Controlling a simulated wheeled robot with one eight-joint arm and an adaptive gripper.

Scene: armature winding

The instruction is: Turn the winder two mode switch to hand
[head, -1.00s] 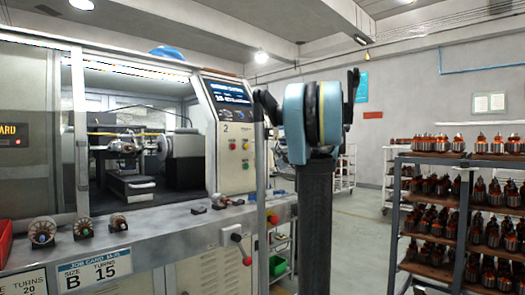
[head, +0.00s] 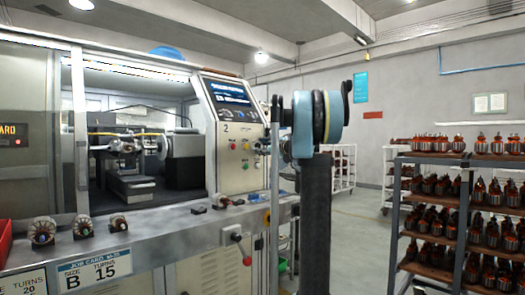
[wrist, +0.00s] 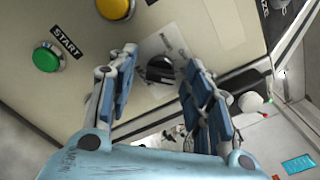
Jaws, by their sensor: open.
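The winder two mode switch is a black rotary knob (wrist: 160,70) on a pale plate in the wrist view. Its plate lettering is too small and tilted to read, so I cannot tell its setting. My gripper (wrist: 159,58) is open, with one blue-padded finger on each side of the knob; contact is not visible. In the head view, the winder two panel (head: 238,128) carries a "2" and a screen. There my gripper is small and edge-on beside the panel's right edge, mostly hidden by my arm.
A green START button (wrist: 46,58) and a yellow button (wrist: 115,8) are close to the knob. Below the panel is a bench ledge (head: 185,219) with small wound parts. A rack of armatures (head: 455,200) stands at the right. Open floor lies between rack and machine.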

